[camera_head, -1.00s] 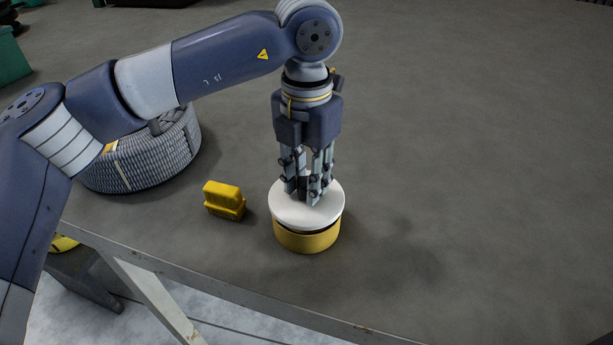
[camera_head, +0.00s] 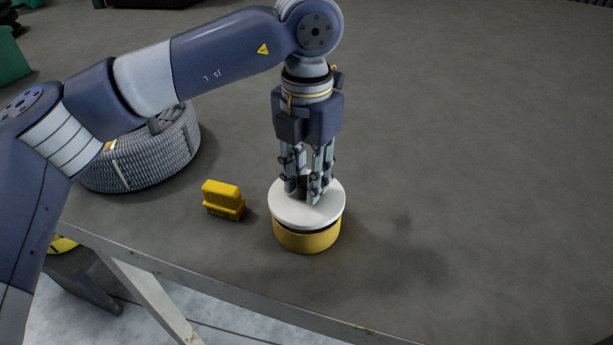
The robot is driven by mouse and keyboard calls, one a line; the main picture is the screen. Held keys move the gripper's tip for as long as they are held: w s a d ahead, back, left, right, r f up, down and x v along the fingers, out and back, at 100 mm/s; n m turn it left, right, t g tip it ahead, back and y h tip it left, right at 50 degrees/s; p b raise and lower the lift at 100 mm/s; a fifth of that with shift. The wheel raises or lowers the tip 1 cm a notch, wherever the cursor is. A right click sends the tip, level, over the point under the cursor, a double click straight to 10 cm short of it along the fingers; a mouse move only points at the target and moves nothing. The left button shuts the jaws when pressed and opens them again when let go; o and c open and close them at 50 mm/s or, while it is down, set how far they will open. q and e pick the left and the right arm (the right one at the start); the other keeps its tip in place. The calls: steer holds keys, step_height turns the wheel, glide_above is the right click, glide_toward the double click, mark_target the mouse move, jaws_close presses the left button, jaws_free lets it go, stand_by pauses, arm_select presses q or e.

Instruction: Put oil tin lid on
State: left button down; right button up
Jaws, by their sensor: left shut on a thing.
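The oil tin (camera_head: 306,240) is a short yellow cylinder standing upright on the grey table near its front edge. The white round lid (camera_head: 328,207) is over the tin's top, roughly level, with a thin dark band showing between lid and tin; I cannot tell if it is fully seated. My left gripper (camera_head: 308,196) points straight down at the lid's middle and is shut on the lid's dark knob, which the fingers largely hide. My right gripper is not in view.
A yellow block-like object (camera_head: 223,199) lies just left of the tin. A grey hose coil (camera_head: 150,160) lies further left, partly behind my left arm. The table (camera_head: 480,180) is clear to the right. Green containers (camera_head: 12,58) show at the far left edge.

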arm_select(q)
steer(key=shift+f, duration=0.2)
stand_by(0.4)
steer(key=shift+f+b, duration=0.75)
steer(key=shift+b, duration=0.1)
steer(key=shift+r, duration=0.1)
steer(key=c, duration=1.3)
jaws_free()
steer(key=shift+o, duration=0.5)
step_height(320, 180, up, 12)
